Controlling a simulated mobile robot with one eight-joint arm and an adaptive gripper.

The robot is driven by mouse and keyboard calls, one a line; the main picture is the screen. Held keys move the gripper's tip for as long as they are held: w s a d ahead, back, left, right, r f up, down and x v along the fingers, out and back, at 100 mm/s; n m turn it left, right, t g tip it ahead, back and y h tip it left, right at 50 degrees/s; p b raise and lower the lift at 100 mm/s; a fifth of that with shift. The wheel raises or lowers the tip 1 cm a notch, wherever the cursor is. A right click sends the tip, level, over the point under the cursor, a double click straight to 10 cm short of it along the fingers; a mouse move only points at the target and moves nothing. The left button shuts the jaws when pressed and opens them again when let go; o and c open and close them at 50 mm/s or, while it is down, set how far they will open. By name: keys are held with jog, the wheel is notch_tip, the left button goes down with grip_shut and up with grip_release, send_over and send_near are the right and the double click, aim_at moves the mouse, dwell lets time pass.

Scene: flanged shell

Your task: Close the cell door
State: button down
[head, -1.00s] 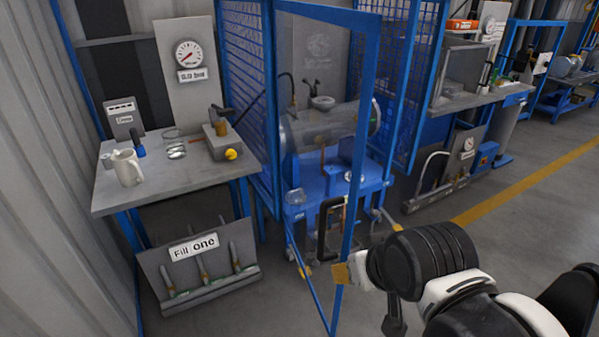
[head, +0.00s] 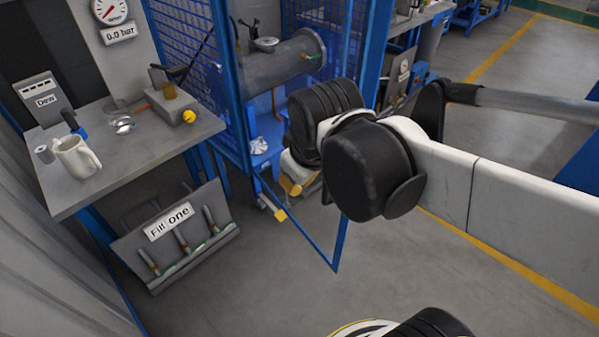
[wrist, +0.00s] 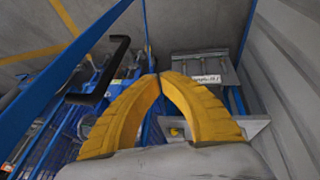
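The cell door (head: 337,258) is a blue-framed panel that stands open, swung out from the blue mesh cell (head: 205,62). My arm covers part of its frame in the head view. The black bar handle (wrist: 101,72) shows in the wrist view, left of my fingers and apart from them; in the head view it is hidden. My gripper (wrist: 157,78) has yellow curved fingers whose tips meet, with nothing seen between them. In the head view my gripper (head: 291,187) is low in front of the cell opening, partly hidden by my wrist.
A grey bench (head: 140,152) with a mug (head: 77,157) and a gauge panel above it stands left of the cell. A rack labelled "Fill one" (head: 172,228) sits on the floor below. A grey cylinder vessel (head: 285,62) is inside the cell. Floor at front right is clear.

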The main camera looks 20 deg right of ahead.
jog(key=w+r+n+g+h+p, duration=0.2)
jog(key=w+n+g+p, duration=0.4)
jog(key=w+n+p, duration=0.25)
jog(key=s+d+f+b, duration=0.2)
jog(key=d+f+b, duration=0.3)
jog(key=f, duration=0.5)
jog(key=shift+s+d+f+b, duration=0.2)
jog(key=shift+s+d+b, duration=0.1)
jog(key=shift+d, duration=0.3)
jog(key=shift+n, duration=0.25)
